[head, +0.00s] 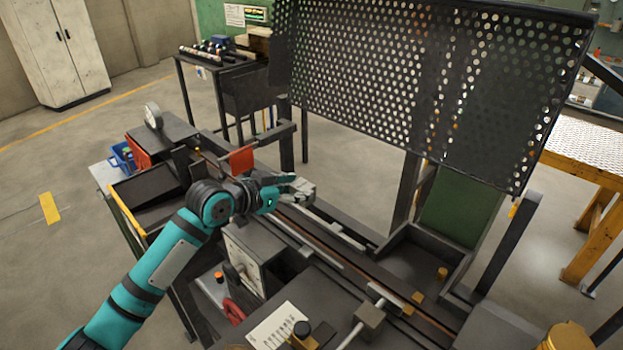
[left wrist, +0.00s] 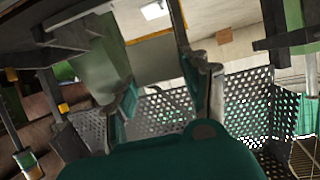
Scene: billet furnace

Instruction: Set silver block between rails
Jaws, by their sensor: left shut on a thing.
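My left gripper (head: 288,188) reaches in from the left and is above the rails of the machine bed. It is shut on a small silver block (head: 303,190) at its fingertips. The block appears held above the rails, but its exact height is hard to tell. The two pale rails (head: 312,244) run diagonally along the dark bed, with a brownish channel between them. In the left wrist view both fingers (left wrist: 168,98) show, and the block cannot be made out clearly there. My right gripper is not in view.
A large perforated guard (head: 380,75) hangs over the far side of the bed. A red flap (head: 242,160) stands just behind the gripper. A grey box with a dial (head: 240,262) and a lever with a block knob (head: 370,316) are at the near side.

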